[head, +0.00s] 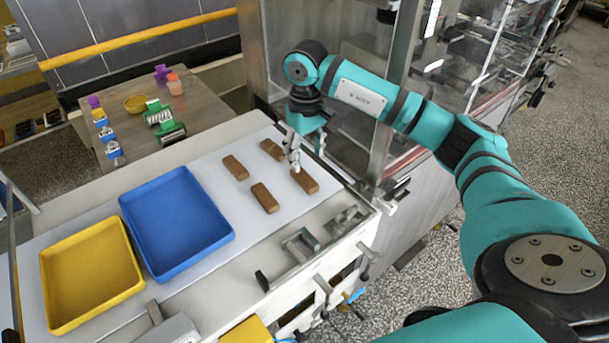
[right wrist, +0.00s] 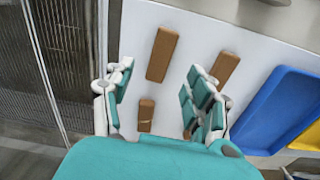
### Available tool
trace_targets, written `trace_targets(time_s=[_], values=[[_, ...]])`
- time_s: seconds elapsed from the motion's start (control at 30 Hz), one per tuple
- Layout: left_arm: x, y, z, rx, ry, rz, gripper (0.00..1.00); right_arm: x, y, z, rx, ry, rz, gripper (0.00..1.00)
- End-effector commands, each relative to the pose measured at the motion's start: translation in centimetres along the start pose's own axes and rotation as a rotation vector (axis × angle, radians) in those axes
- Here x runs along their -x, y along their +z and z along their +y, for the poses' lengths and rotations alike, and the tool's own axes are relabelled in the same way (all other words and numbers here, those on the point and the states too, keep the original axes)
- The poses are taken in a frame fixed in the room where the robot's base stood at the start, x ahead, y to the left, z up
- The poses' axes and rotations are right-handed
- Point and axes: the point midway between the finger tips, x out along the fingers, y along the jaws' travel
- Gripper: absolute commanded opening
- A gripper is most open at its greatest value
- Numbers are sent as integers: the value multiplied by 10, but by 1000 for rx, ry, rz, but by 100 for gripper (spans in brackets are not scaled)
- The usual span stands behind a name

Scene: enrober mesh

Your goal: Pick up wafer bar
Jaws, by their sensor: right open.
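Several brown wafer bars lie apart on the white work surface: a left one (head: 235,168), a front one (head: 265,198), a right one (head: 305,181) and a far one (head: 269,149). My right gripper (head: 294,166) is open and points down near the far and right bars, hiding part of them. In the right wrist view, its spread fingers (right wrist: 160,82) have one bar (right wrist: 146,115) showing in the gap and another bar (right wrist: 162,54) just past the tips. A further bar (right wrist: 224,66) lies beyond the right finger. No bar is held. My left gripper is out of view.
A blue tray (head: 227,238) and a yellow tray (head: 48,290) stand left of the bars, both empty. A metal clamp fixture (head: 300,243) sits along the front edge. A glass-sided machine (head: 395,130) rises close behind my right arm. A brown table (head: 195,95) stands behind.

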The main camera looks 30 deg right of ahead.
Motion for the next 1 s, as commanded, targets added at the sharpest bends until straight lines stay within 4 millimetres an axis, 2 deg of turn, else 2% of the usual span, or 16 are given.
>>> trace_targets(time_s=[0.1,0.23,0.33,0.47,0.6,0.87,1.0], values=[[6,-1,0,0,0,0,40,-14,0,0,0,0,-2,56],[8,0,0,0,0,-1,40,-21,0,-1,0,-1,0,56],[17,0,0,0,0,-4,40,-30,0,-2,0,-1,-4,56],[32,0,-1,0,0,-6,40,-49,-1,-2,-1,-1,-6,56],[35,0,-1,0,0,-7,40,-68,-2,-2,0,-1,-1,56],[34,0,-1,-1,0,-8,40,-73,-2,-1,0,0,1,56],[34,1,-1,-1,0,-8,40,-73,-2,-2,0,0,1,40]])
